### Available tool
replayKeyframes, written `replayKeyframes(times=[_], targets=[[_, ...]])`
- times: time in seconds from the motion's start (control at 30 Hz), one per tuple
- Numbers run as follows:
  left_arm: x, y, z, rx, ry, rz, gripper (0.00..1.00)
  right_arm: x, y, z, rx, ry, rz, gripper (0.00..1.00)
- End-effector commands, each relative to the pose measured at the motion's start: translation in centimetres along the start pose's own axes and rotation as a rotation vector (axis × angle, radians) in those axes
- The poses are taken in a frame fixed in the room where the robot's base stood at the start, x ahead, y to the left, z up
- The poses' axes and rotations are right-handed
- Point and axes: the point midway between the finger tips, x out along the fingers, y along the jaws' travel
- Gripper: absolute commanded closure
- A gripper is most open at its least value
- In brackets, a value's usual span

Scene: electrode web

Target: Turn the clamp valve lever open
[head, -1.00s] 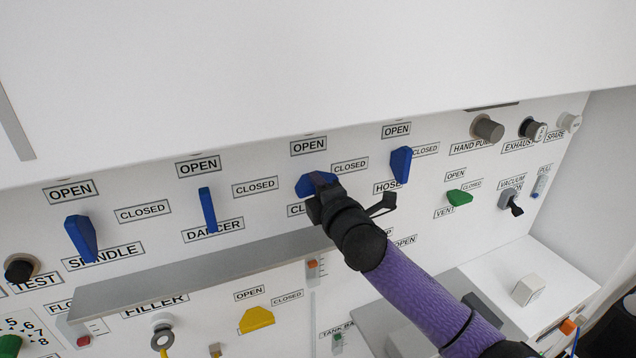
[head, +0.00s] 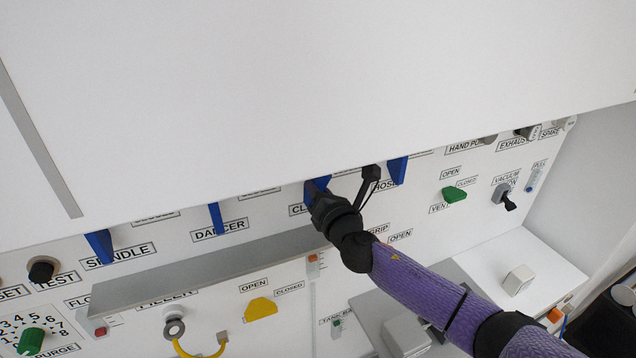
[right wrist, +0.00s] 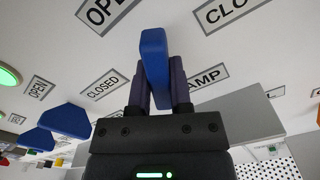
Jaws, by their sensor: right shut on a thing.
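The clamp valve lever (head: 316,187) is a blue handle on the white panel, above the partly covered CLAMP label (head: 298,210). My right gripper (head: 324,203) is at this lever, and its arm reaches in from the lower right. In the right wrist view the blue lever (right wrist: 154,62) stands between the two dark fingers (right wrist: 162,90), which are shut on it. OPEN, CLOSED and CLAMP labels show around it there. In the head view the white overhang hides the labels above the lever. My left gripper is not in view.
Blue levers for dancer (head: 216,218) and spindle (head: 99,246) hang to the left, and the hose lever (head: 397,170) is close on the right. A grey ledge (head: 200,272) runs below. The white overhang (head: 300,90) covers the panel's top.

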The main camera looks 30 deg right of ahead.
Motion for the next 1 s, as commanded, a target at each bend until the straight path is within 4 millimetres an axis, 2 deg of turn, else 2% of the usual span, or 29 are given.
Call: replayKeyframes(times=[0.5, 1.0], targets=[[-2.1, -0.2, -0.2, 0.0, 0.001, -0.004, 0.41, 0.0, 0.0, 0.0, -0.403, 0.002, -0.001, 1.0], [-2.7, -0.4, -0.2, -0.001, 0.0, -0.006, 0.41, 0.0, 0.0, -0.1, -0.54, 0.002, -0.001, 1.0]])
